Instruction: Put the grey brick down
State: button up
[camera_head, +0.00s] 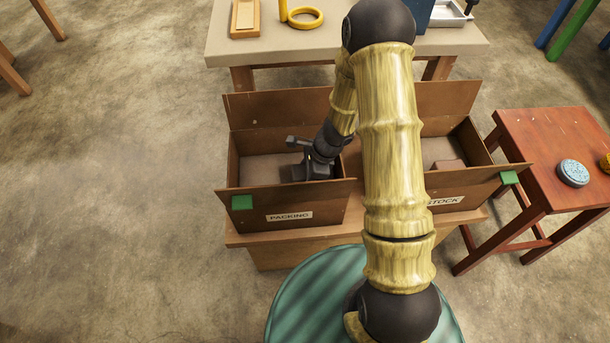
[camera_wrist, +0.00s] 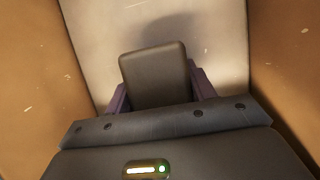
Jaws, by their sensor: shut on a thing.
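My gripper (camera_head: 300,173) is inside the box labelled PACKING (camera_head: 331,211), low in its right part. In the wrist view my gripper (camera_wrist: 160,95) is shut on the grey brick (camera_wrist: 154,72), with a purple finger on each side of it. The brick is a dark grey block with rounded corners, above the pale box floor (camera_wrist: 100,35). Its shadow falls on the floor to its right. I cannot tell whether the brick touches the floor. In the head view the brick cannot be told apart from the dark gripper.
Brown box walls (camera_wrist: 30,80) stand close on both sides. The STOCK box (camera_head: 487,178) stands to the right, holding a reddish-brown block (camera_head: 449,164), partly behind my arm. The PACKING box's left floor is clear.

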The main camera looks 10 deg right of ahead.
jog(key=o, duration=1.5)
jog(key=shift+c, duration=0.2)
jog(key=p+v, duration=0.5)
jog(key=v, duration=0.7)
jog(key=shift+r, duration=0.15)
jog(key=s+d+r+n+t+h, duration=0.1)
jog(key=s+d+r+n+h, duration=0.1)
jog(key=s+r+n, duration=0.3)
jog(key=s+d+r+n+t+h, duration=0.1)
jog(key=s+r+n+h, duration=0.1)
jog(key=s+r+n, duration=0.4)
notch_tip(320, 180, up, 4)
jog(key=n, duration=0.7)
jog(key=shift+s+d+r, duration=0.2)
jog(key=shift+s+d, duration=0.15)
